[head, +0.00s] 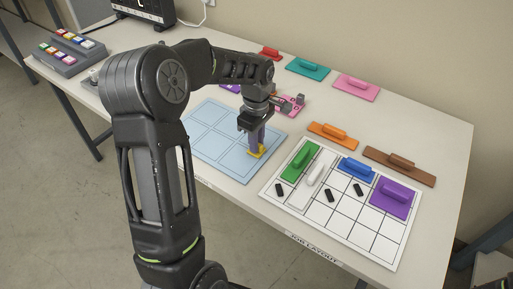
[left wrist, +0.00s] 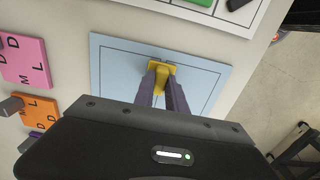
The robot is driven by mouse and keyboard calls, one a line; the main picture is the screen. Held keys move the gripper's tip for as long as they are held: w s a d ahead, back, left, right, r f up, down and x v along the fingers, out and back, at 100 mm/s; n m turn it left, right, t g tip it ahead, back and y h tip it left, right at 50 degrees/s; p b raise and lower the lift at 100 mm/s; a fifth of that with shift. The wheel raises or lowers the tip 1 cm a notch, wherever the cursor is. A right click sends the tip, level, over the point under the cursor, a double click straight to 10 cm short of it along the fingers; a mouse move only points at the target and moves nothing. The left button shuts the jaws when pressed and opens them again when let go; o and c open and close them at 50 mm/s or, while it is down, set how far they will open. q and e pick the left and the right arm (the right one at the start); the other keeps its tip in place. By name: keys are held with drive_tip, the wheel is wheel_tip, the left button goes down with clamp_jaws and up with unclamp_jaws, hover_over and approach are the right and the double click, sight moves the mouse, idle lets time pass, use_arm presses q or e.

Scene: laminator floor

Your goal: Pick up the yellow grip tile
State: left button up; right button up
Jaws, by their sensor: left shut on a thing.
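The yellow grip tile (head: 257,152) is at the right side of the light blue gridded mat (head: 205,150), under my left gripper. My left gripper (head: 256,146) points down with its fingers shut on the yellow tile's raised grip. In the left wrist view the yellow tile (left wrist: 161,74) shows between the two dark fingertips (left wrist: 162,84), over the blue mat (left wrist: 108,60). I cannot tell whether the tile touches the mat or is slightly above it. My right gripper is not in view.
A white grid board (head: 365,234) to the right holds green, white, blue and purple grip tiles and small black pieces. Orange (head: 333,131), brown (head: 399,164), teal (head: 308,69) and pink (head: 356,88) tiles lie behind. A grey button panel (head: 70,52) stands at the far left.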

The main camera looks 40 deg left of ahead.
use_arm(q)
clamp_jaws()
idle(0.8)
wheel_tip(320, 180, up, 10)
idle(0.7)
idle(0.5)
